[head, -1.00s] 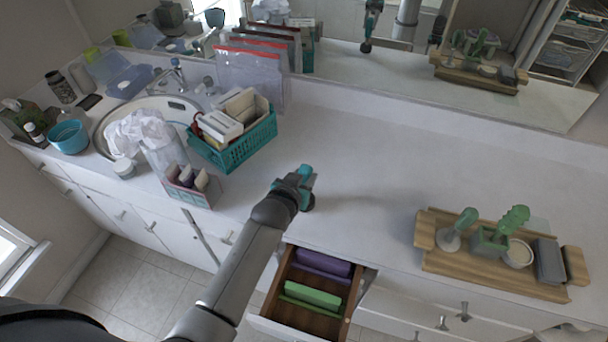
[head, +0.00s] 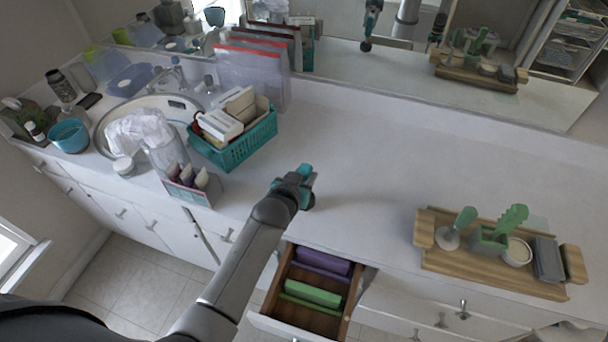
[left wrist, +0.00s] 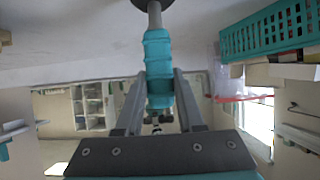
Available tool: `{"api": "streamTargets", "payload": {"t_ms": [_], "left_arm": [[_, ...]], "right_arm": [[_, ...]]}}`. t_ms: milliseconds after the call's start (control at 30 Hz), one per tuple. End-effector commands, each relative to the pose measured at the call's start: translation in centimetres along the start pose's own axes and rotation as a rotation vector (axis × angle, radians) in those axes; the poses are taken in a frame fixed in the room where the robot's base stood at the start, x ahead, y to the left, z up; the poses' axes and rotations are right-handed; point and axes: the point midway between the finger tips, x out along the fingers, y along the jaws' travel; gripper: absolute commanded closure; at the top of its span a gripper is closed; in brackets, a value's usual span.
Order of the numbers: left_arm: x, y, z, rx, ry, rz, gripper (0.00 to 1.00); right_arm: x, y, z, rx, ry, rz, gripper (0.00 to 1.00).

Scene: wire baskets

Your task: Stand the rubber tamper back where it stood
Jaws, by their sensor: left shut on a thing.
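The rubber tamper (left wrist: 157,52) shows in the left wrist view with a teal handle, a short metal stem and a dark disc at the top edge of the picture. My left gripper (left wrist: 160,90) is shut on the teal handle. In the head view my left gripper (head: 302,186) is over the counter's front part, right of the teal basket. The tamper is mostly hidden there by my gripper. The mirror shows the dark disc low, close to the counter; I cannot tell whether it touches. My right gripper is not directly in view.
A wooden tray (head: 468,267) with green-handled tools, a small bowl and a grey block stands at right. The teal basket (head: 238,152) and a sink (head: 112,115) are at left. An open drawer (head: 312,318) is below my gripper. The counter's middle (head: 375,150) is clear.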

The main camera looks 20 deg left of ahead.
Motion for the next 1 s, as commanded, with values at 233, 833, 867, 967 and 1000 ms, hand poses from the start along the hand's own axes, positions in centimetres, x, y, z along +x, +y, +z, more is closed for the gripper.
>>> {"api": "streamTargets", "payload": {"t_ms": [233, 833, 867, 967, 1000], "left_arm": [[0.12, 0.01, -0.09, 0.000, 0.007, 0.000, 1.00], [0.47, 0.02, 0.49, 0.000, 0.008, 0.000, 1.00], [0.49, 0.02, 0.52, 0.000, 0.008, 0.000, 1.00], [0.54, 0.02, 0.62, 0.000, 0.008, 0.000, 1.00], [0.57, 0.02, 0.66, 0.000, 0.008, 0.000, 1.00]], "right_arm": [[0.18, 0.00, 0.01, 0.000, 0.000, 0.000, 0.50], [0.66, -0.01, 0.08, 0.000, 0.000, 0.000, 0.50], [0.69, -0.01, 0.08, 0.000, 0.000, 0.000, 0.50], [0.77, -0.02, 0.09, 0.000, 0.000, 0.000, 0.50], [0.80, -0.02, 0.10, 0.000, 0.000, 0.000, 0.50]]}}
